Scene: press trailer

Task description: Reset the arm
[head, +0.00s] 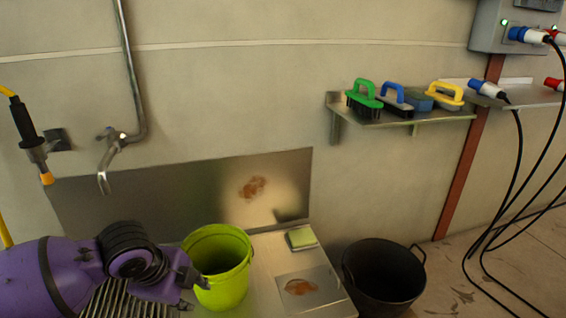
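My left arm comes in from the lower left, purple with black ribbed joints. Its gripper (187,284) is at the left side of a lime green bucket (236,290), close to or touching its wall. The fingers are small and partly merged with the arm, so I cannot tell whether they are open or shut. The bucket stands upright on a metal counter (262,262) and looks empty, though its bottom is in shadow. My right gripper is not in view.
A sponge (301,238) and a stained plate (301,289) lie right of the bucket. A black tub (383,278) stands beyond the counter's right edge. A tap (108,160) hangs above the arm. Brushes sit on a wall shelf (400,117). Cables (508,190) hang at right.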

